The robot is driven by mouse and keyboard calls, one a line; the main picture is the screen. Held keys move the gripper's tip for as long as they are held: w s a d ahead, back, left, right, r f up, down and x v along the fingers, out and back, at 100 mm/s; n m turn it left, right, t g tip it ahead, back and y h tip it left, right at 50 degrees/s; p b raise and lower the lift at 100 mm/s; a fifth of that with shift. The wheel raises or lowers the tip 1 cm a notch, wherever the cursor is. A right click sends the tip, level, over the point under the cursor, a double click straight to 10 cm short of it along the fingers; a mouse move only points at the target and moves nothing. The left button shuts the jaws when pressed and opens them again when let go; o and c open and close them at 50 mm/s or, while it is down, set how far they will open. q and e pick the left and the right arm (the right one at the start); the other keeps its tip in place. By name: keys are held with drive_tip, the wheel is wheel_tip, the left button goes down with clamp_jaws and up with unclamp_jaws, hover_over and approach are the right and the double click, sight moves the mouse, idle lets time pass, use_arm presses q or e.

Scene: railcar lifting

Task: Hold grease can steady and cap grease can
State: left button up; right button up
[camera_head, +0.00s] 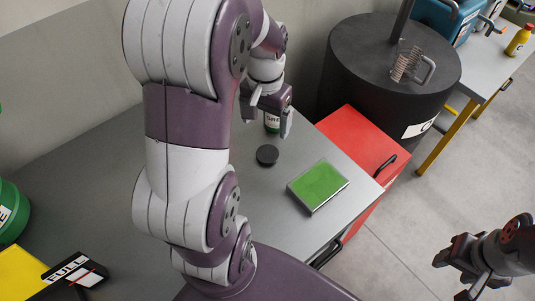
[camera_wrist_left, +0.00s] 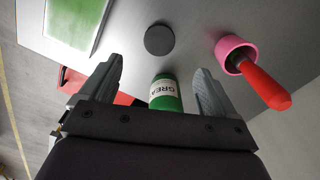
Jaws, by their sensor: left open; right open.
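The grease can (camera_head: 272,125) is green with a white label and stands on the grey table, partly hidden by my left gripper. In the left wrist view the can (camera_wrist_left: 165,96) shows between the fingers, with gaps on both sides. My left gripper (camera_head: 270,113) is open around or just above it; its fingers also show in the left wrist view (camera_wrist_left: 158,70). A dark round cap (camera_head: 267,155) lies flat on the table near the can, and also shows in the left wrist view (camera_wrist_left: 159,39). My right gripper (camera_head: 458,270) is open and empty, over the floor at lower right.
A green-topped tray (camera_head: 320,185) lies near the table's right edge. A pink cup with a red-handled tool (camera_wrist_left: 236,52) stands near the can. A red drawer unit (camera_head: 362,150) and dark drum (camera_head: 385,85) stand beyond. A "FULL" sign (camera_head: 75,271) lies lower left.

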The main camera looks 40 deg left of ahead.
use_arm(q)
drive_tip(key=shift+d+f, duration=0.1)
hover_over(268, 153)
drive_tip(key=f, duration=0.7)
drive_tip(key=shift+s+f, duration=0.2)
drive_tip(key=shift+s, duration=0.2)
drive_tip(key=f, duration=0.5)
drive_tip(key=shift+w+f, duration=0.1)
drive_tip(key=shift+w, duration=0.25)
drive_tip(key=shift+c, duration=0.3)
drive_tip(key=c, duration=1.2)
drive_tip(key=shift+o, duration=0.2)
